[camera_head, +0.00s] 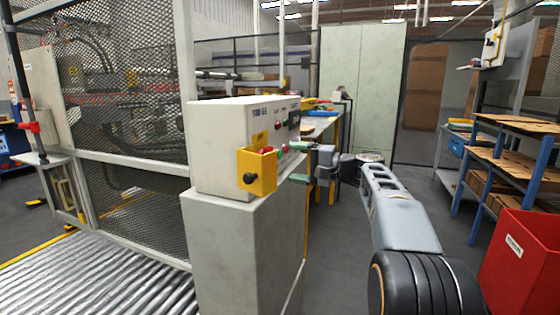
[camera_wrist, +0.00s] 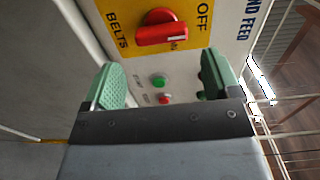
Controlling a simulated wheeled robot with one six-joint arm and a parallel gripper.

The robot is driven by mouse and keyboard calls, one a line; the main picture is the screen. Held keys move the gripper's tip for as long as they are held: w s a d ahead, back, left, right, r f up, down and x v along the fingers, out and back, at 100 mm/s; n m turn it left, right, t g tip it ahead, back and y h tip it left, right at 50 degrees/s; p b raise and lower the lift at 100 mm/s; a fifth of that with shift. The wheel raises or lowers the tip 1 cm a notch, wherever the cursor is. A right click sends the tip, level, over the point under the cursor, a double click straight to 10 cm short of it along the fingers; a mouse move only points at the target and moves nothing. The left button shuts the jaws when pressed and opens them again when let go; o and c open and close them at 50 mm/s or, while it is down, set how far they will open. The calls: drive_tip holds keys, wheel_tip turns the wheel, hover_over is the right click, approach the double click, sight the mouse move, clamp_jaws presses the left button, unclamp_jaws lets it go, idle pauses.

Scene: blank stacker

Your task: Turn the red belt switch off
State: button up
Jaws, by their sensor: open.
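The red belt switch (camera_wrist: 160,33) is a rotary knob on a yellow plate (camera_wrist: 125,12) marked BELTS and OFF, near the top of the wrist view. Its handle lies roughly crosswise in that view, and the OFF word is above and to its right. My gripper (camera_wrist: 163,82) is open, with its two green fingers apart and nothing between them. The switch is beyond the fingertips, not touched. In the head view my gripper (camera_head: 299,162) is beside the right-hand panel face of the grey control box (camera_head: 222,150).
A green button (camera_wrist: 158,80) and a red button (camera_wrist: 165,99) sit on the same panel, seen between the fingers. A yellow box with a black knob (camera_head: 250,178) sticks out from the control box's front. A red bin (camera_head: 520,265) stands at right.

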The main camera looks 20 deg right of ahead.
drive_tip(key=v, duration=0.6)
idle(0.5)
